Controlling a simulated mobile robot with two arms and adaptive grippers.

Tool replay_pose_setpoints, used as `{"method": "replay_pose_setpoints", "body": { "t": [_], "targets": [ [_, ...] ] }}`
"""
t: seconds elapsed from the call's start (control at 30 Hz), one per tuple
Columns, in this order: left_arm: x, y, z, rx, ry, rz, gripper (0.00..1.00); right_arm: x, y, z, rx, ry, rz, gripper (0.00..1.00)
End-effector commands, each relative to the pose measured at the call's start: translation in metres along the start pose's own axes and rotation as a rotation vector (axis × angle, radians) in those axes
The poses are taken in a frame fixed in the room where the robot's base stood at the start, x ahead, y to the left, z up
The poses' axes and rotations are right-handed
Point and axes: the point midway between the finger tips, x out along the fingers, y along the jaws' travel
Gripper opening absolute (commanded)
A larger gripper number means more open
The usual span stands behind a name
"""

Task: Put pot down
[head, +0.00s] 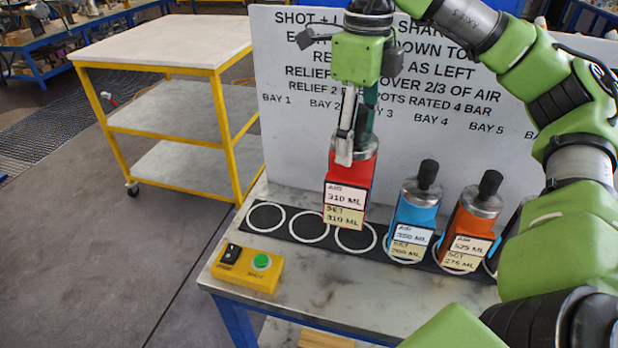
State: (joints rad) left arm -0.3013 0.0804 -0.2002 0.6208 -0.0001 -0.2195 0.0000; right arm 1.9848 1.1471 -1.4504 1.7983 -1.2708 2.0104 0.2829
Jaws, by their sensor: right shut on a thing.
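My right gripper (356,140) is shut on the top of a red pot (361,172). The pot is upright, with a metal lid and a label reading AIR 310 ML, SET 310 ML. It appears held above or just behind the third white ring (355,238) on the black strip (283,236); the exact gap cannot be told. Two rings to its left are empty. A blue pot (418,214) and an orange pot (463,236) with black knobs stand to its right on the strip. My left gripper is not in view.
A yellow box (240,268) with a black switch and green button sits at the table's left front. A board with printed text and bay numbers (290,110) stands behind the strip. A yellow-framed cart (165,55) stands left. The table front (330,290) is clear.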

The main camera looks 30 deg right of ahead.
Motion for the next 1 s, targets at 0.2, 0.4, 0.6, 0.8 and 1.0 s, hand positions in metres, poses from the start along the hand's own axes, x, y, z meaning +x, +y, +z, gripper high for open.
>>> {"method": "replay_pose_setpoints", "body": {
  "t": [0.2, 0.4, 0.6, 0.8, 1.0],
  "targets": [
    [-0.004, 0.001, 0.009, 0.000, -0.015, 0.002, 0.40, 0.013, -0.009, 0.043, -0.001, 0.000, 0.002, 0.00],
    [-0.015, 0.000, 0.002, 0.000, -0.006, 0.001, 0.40, 0.043, -0.015, 0.070, -0.003, 0.001, 0.001, 0.00],
    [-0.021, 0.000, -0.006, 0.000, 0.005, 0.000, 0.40, 0.065, -0.019, 0.088, -0.002, -0.002, 0.001, 0.00],
    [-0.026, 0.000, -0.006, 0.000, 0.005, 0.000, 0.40, 0.077, -0.021, 0.097, -0.002, -0.001, 0.001, 0.00],
    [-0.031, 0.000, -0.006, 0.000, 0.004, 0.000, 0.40, 0.103, -0.022, 0.099, -0.001, -0.001, 0.001, 0.00]
  ]
}}
